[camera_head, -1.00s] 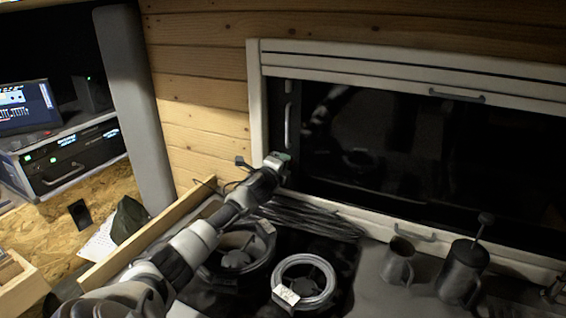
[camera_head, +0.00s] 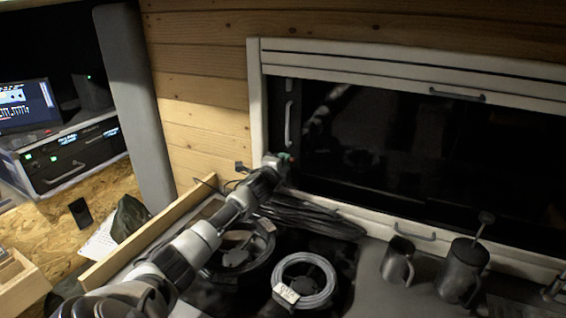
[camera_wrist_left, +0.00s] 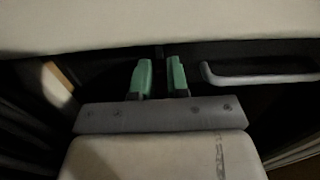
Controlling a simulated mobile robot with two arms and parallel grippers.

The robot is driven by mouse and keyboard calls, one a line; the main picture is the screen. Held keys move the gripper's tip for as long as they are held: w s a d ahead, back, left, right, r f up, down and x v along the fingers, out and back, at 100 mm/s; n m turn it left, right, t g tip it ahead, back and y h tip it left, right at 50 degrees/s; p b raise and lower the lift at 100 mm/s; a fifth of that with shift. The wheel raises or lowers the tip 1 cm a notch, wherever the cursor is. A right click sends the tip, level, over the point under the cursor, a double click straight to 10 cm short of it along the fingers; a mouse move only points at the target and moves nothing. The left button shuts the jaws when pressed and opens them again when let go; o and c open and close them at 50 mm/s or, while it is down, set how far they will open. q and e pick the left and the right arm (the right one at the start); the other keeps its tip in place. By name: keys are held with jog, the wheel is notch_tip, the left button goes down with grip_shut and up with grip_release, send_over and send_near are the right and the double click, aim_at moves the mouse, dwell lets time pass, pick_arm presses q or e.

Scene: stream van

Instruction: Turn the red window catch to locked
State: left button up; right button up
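My left gripper (camera_head: 285,156) reaches the lower left corner of the window frame (camera_head: 256,95) in the head view. In the left wrist view its two green fingertips (camera_wrist_left: 159,73) stand a little apart, with no object clearly seen between them. They point towards the dark gap under a pale frame edge (camera_wrist_left: 160,25). I cannot make out a red catch clearly in either view; the gripper may hide it. My right gripper is out of view.
A pale upright handle (camera_head: 288,122) is on the window just above the gripper. Coiled cables (camera_head: 305,280) lie below. A mug (camera_head: 398,262) and a dark plunger pot (camera_head: 462,272) stand right. A wooden ledge (camera_head: 150,236) runs left of my arm.

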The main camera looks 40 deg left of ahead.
pick_arm(q)
jog(key=o, duration=0.4)
jog(key=b+v, duration=0.2)
jog(key=v, duration=0.8)
jog(key=shift+s, duration=0.4)
